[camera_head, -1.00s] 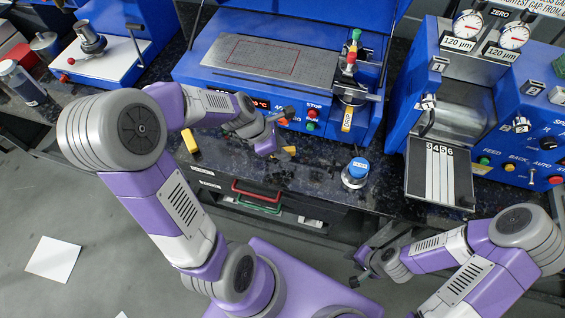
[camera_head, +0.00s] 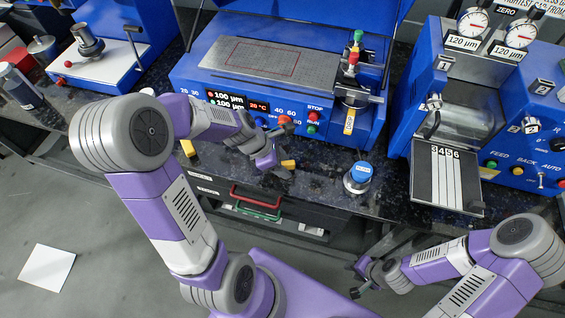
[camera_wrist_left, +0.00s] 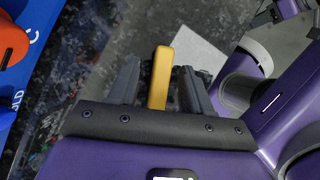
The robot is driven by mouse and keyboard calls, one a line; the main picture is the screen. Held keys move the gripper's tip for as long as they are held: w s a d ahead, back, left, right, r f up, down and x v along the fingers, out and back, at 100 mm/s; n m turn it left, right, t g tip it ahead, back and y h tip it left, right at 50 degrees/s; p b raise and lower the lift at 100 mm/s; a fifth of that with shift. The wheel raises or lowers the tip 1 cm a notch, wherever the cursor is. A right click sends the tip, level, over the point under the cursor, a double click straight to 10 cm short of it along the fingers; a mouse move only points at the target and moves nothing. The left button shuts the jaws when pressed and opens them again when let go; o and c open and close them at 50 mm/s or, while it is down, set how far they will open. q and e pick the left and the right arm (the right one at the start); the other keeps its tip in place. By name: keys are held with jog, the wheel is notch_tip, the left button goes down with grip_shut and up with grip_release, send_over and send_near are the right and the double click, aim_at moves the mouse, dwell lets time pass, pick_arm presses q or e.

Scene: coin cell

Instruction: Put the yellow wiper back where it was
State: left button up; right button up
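A yellow block-like piece, apparently the yellow wiper (camera_head: 288,164), is at my left gripper (camera_head: 280,167) above the dark speckled counter's front strip. In the left wrist view the yellow piece (camera_wrist_left: 160,78) stands between the two grey fingers (camera_wrist_left: 160,88). A narrow gap shows on each side of it, so the fingers look open around it. Its lower end is hidden by the gripper body. Another yellow piece (camera_head: 187,148) lies on the counter further left, partly behind my left arm. My right gripper (camera_head: 361,279) is low at the right, off the counter; its fingers are too small to read.
A blue coating machine (camera_head: 275,90) stands behind my left gripper. A blue-capped jar (camera_head: 359,178) stands right of it on the counter. A blue roller machine (camera_head: 455,95) stands further right. Drawers with red and green handles (camera_head: 255,197) are below the counter edge.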

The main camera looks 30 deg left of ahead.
pick_arm(q)
jog(key=shift+r, duration=0.1)
jog(key=shift+a+r, duration=0.1)
jog(key=shift+r, duration=0.2)
jog(key=p+v, duration=0.5)
jog(key=v, duration=0.6)
jog(key=shift+s+a+r+p, duration=0.15)
jog(key=shift+r+p, duration=0.05)
jog(key=shift+p, duration=0.1)
